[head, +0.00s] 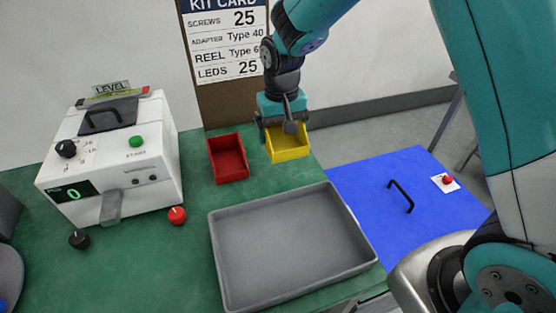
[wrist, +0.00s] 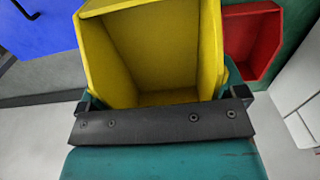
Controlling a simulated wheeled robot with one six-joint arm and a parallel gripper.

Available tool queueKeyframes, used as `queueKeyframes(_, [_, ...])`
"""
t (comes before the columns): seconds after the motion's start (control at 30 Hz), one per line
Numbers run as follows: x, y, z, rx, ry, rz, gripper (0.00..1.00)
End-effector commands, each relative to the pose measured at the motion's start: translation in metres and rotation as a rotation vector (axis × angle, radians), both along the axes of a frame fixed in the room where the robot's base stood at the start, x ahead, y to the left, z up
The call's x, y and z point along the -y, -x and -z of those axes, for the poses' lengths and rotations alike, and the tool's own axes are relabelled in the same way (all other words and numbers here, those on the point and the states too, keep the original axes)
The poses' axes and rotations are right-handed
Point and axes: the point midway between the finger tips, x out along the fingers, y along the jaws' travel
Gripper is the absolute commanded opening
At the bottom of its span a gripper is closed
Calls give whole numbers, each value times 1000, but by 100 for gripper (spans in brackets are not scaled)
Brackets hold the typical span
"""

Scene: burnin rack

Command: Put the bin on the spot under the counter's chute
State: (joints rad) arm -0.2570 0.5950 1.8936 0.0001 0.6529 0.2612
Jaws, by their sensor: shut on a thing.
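The yellow bin (head: 289,146) is at the back right of the green counter top. My gripper (head: 287,122) is shut on the yellow bin from above and behind. In the wrist view the yellow bin (wrist: 150,60) fills the middle, looks empty, and sits between the fingers. Whether it touches the counter is hard to tell. A red bin (head: 228,158) stands to its left, apart from it. The white counter machine (head: 115,150) is at the left, with a grey chute (head: 111,207) at its front and a display reading 0. The surface below the chute shows no bin.
A large empty grey tray (head: 285,245) lies at the front middle. A blue panel (head: 400,195) with a black handle is at the right. A kit card (head: 228,40) stands behind.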

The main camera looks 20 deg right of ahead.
Motion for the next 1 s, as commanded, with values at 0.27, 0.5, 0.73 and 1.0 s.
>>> queueKeyframes(0.27, [-2,0,56,-2,1,-3,65])
queueKeyframes(0.5, [-2,1,83,-3,1,-5,65])
queueKeyframes(0.73, [-2,0,100,1,0,-4,65])
queueKeyframes(1.0, [-2,0,103,1,0,-4,65])
